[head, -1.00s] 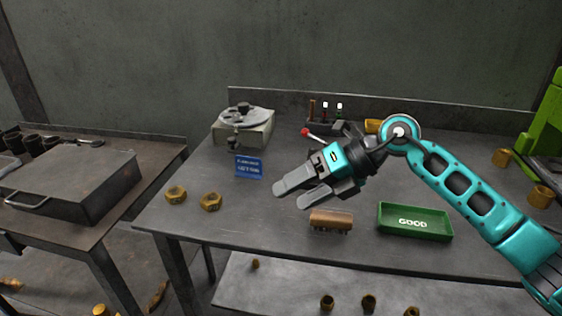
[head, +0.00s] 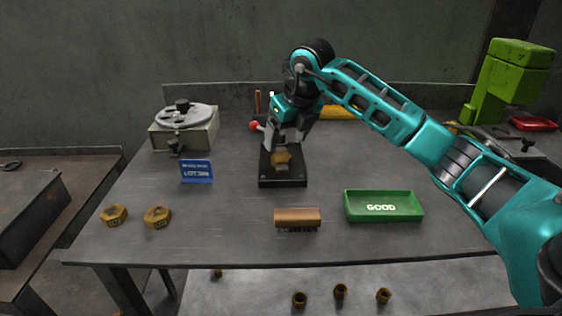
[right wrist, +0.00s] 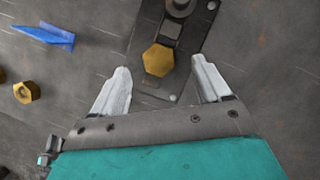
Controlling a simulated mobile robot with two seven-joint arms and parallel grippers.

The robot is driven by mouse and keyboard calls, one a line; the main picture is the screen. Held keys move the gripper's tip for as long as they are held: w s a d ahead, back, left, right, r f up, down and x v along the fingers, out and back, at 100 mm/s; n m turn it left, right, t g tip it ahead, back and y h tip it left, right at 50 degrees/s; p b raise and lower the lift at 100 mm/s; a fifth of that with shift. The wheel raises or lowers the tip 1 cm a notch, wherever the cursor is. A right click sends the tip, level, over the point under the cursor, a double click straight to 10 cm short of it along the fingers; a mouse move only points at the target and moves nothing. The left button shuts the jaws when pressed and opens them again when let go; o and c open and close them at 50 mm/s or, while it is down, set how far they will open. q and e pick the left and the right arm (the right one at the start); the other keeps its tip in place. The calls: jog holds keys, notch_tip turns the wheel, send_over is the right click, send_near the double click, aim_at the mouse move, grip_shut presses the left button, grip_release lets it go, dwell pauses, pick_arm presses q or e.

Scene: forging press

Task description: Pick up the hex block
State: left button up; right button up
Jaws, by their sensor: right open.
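The hex block (head: 282,158), a brass-coloured hexagonal piece, sits on a black fixture plate (head: 283,182) near the middle of the table. In the right wrist view the hex block (right wrist: 158,60) shows its six-sided face between my fingers. My right gripper (head: 286,141) points down above it, open and empty, with one finger to each side. Whether the fingers are level with the block cannot be told. My left gripper is in neither view now.
Two brass hex nuts (head: 114,214) (head: 157,217) lie at the table's front left. A blue sign (head: 197,172), a brush (head: 297,217) and a green GOOD tray (head: 384,220) stand around the fixture. A red-knobbed lever (head: 254,125) is close left of my gripper.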

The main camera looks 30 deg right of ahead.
aim_at(281, 155)
jog(key=x, duration=0.5)
jog(key=shift+s+a+f+b, duration=0.15)
jog(key=shift+s+f+b, duration=0.1)
jog(key=shift+f+b, duration=0.1)
jog(key=shift+r, duration=0.1)
jog(key=c, duration=1.4)
jog(key=shift+r, duration=0.15)
notch_tip(281, 155, up, 20)
jog(key=p, duration=0.3)
jog(key=shift+s, duration=0.1)
